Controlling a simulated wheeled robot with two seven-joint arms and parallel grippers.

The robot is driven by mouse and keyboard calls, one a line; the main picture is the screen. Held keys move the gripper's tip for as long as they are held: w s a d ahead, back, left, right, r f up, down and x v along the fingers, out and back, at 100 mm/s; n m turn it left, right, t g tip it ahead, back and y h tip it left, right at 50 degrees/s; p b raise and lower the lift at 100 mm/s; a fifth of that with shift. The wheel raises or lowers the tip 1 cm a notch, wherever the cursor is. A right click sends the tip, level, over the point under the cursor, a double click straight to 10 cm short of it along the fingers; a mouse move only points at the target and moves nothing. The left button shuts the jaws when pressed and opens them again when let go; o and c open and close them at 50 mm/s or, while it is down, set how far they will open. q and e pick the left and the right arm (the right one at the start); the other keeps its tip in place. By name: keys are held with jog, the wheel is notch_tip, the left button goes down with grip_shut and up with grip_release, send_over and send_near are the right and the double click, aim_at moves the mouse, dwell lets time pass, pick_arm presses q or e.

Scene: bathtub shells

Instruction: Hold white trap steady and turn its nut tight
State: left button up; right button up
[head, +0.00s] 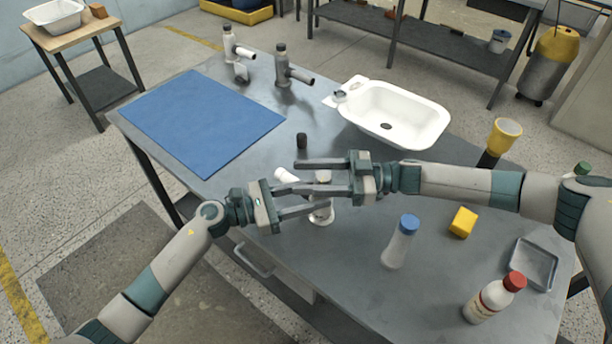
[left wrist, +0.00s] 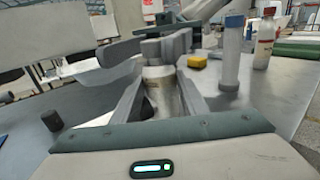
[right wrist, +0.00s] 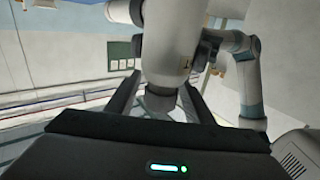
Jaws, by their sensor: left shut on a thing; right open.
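The white trap (head: 322,217) stands upright near the table's front edge, with a short white side pipe (head: 286,175) pointing left. My left gripper (head: 335,198) is shut on the trap's body, which shows between its fingers in the left wrist view (left wrist: 161,92). A greyish-white round top, apparently the nut (head: 323,177), sits above these fingers. My right gripper (head: 302,178) is open, its fingers on either side of the top. In the right wrist view a grey piece (right wrist: 160,102) shows between its fingers; contact cannot be told. The fingers partly hide the trap.
A small black cylinder (head: 302,141) stands just behind the grippers. A blue-capped bottle (head: 400,245), yellow block (head: 463,222), red-capped bottle (head: 490,301) and grey tray (head: 533,262) are at right.

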aim_at(318, 182)
jog(key=shift+a, duration=0.2)
jog(key=c, duration=1.1)
jog(key=shift+o, duration=0.2)
jog(key=shift+s+n+g, duration=0.1)
jog(key=shift+n+g, duration=0.2)
jog(key=shift+g, duration=0.1)
jog(key=shift+s+d+n+g+h, duration=0.2)
jog(key=shift+s+n+g+h, duration=0.2)
jog(key=shift+n+g+h, duration=1)
jog(key=shift+s+d+n+g+h, duration=0.25)
jog(key=shift+s+n+g+h, duration=0.35)
jog(key=shift+n+g, duration=1.5)
jog(key=shift+s+d+n+g+h, duration=0.25)
jog(key=shift+n+g+h, duration=0.8)
jog(key=shift+g, duration=1.45)
jog(key=shift+s+h, duration=0.1)
jog(key=shift+h, duration=0.15)
